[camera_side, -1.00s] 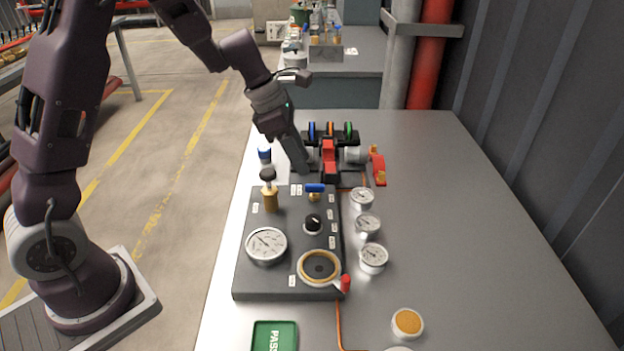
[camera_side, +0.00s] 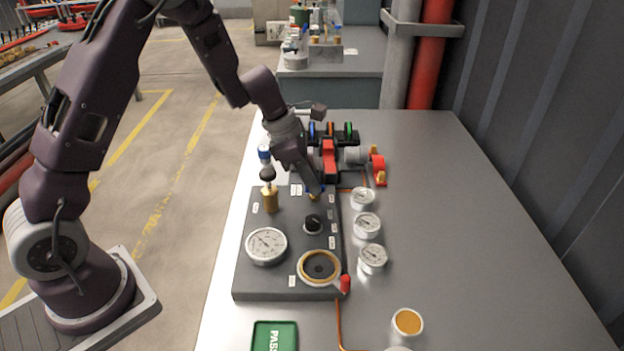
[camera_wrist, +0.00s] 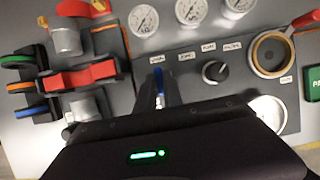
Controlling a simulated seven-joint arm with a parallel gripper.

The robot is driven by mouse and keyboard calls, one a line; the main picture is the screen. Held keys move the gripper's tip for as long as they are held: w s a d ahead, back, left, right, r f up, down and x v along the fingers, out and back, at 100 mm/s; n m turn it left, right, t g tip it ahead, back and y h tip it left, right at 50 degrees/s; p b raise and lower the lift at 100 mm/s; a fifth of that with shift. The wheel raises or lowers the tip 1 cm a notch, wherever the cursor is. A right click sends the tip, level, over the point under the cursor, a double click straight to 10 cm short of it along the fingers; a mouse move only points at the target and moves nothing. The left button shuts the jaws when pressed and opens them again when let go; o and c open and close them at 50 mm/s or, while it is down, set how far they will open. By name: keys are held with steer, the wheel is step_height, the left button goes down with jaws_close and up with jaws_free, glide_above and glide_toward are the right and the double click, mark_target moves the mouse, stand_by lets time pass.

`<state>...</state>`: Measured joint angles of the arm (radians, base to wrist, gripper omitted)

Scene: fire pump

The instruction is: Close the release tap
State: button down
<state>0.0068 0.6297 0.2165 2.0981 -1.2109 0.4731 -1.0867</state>
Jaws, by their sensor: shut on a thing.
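The panel also carries a brass plunger (camera_side: 270,199), a black knob (camera_side: 313,223), a large gauge (camera_side: 266,246) and a round brass-rimmed port (camera_side: 319,267). A red-clamped pump block (camera_side: 329,158) stands just behind. Small gauges (camera_side: 367,224) line the right. The table's right side is clear.

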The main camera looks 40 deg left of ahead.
steer(key=shift+m, duration=0.4)
steer(key=m, duration=0.2)
steer(key=m+g+h, duration=0.1)
steer(key=m, duration=0.1)
steer(key=shift+w+a+g, duration=0.1)
steer(key=shift+w+g, duration=0.05)
steer(key=shift+g, duration=0.15)
steer(key=m, duration=0.2)
steer(key=m+g, duration=0.1)
steer(key=m, duration=0.1)
steer(key=shift+w+g, duration=0.15)
steer(key=shift+g, duration=0.15)
steer(key=m+g, duration=0.1)
steer(key=m, duration=0.4)
steer(key=shift+w+g, duration=0.1)
steer(key=shift+g, duration=0.3)
steer(key=shift+m+g+y, duration=0.4)
steer(key=shift+m+g, duration=0.3)
steer(key=shift+m, duration=1.5)
steer(key=c, duration=1.5)
jaws_free()
steer(key=shift+o, duration=0.2)
